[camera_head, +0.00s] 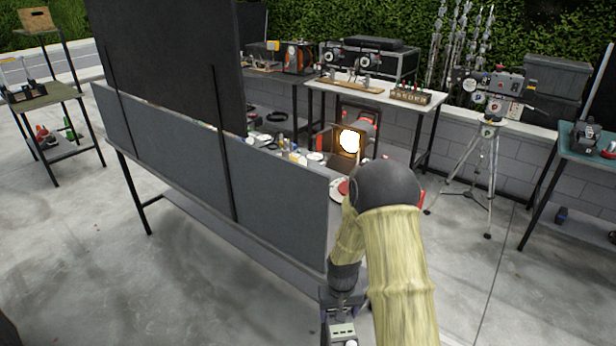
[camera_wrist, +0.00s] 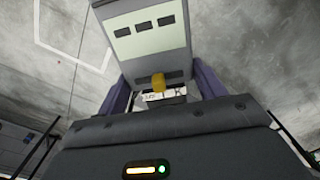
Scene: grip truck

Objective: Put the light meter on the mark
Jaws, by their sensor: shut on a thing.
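My gripper (camera_wrist: 158,84) is shut on a grey boxy device with three dark windows, which I take to be the light meter (camera_wrist: 146,38). Dark purple fingers flank its near end, by a yellow knob. In the head view, my gripper (camera_head: 341,312) hangs low beyond my sleeved arm at the bottom centre, and the meter's pale face (camera_head: 342,331) shows at the frame's bottom edge. In the wrist view, concrete floor lies behind the meter. A white angled line (camera_wrist: 73,55) on that floor may be the mark; I cannot tell for sure.
A long table with a grey side panel (camera_head: 270,185) and a tall dark board (camera_head: 165,60) stands left of my arm. A lit lamp (camera_head: 349,142), a white-topped table (camera_head: 378,93) and a tripod (camera_head: 487,160) stand behind. Open concrete lies to the right and front left.

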